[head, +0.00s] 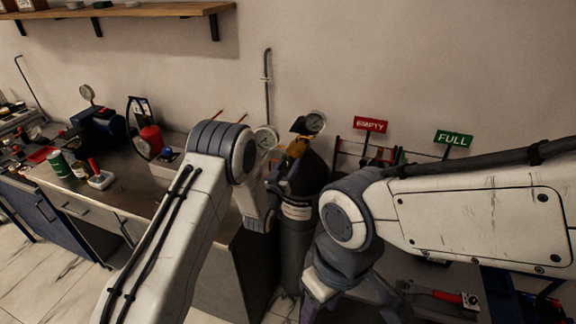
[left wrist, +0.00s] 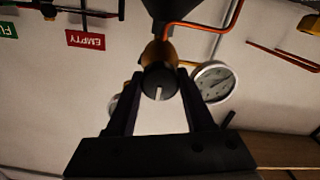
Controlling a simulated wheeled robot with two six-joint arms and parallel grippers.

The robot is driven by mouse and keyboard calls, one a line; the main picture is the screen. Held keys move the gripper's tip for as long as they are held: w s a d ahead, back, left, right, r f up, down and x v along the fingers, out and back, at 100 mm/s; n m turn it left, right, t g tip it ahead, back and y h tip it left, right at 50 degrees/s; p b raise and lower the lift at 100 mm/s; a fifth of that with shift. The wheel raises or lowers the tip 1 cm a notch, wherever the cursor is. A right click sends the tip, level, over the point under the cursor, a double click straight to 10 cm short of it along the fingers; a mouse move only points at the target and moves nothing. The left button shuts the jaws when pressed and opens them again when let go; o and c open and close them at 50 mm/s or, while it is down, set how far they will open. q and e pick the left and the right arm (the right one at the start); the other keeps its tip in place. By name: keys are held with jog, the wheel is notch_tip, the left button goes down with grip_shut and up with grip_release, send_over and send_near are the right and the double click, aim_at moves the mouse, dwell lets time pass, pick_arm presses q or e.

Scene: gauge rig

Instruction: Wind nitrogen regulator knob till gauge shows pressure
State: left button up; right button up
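The brass regulator (head: 297,148) sits on top of the dark nitrogen cylinder (head: 296,235). In the left wrist view, which is upside down, the black round knob (left wrist: 159,82) faces me with a white mark on it. My left gripper (left wrist: 160,77) has one finger on each side of the knob; I cannot tell whether they touch it. One gauge (left wrist: 213,84) shows beside the right finger; another is partly hidden behind the left finger. In the head view two gauges (head: 316,122) (head: 265,138) show near the regulator, too small to read.
A red EMPTY sign (head: 370,125) and a green FULL sign (head: 453,138) stand right of the cylinder. My right arm crosses the right foreground.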

pick_arm(q)
grip_shut()
jog(key=shift+f+m+b, duration=0.2)
jog(key=shift+m+b, duration=0.3)
jog(key=shift+b, duration=0.35)
jog(key=m+b, duration=1.3)
jog(key=b, duration=0.3)
jog(key=shift+f+m, duration=0.1)
jog(key=shift+m, duration=0.3)
jog(key=shift+m+b, duration=1.5)
jog(key=shift+b, duration=0.15)
jog(key=shift+r, duration=0.2)
jog(key=o, duration=0.9)
grip_release()
jog(key=shift+s, duration=0.15)
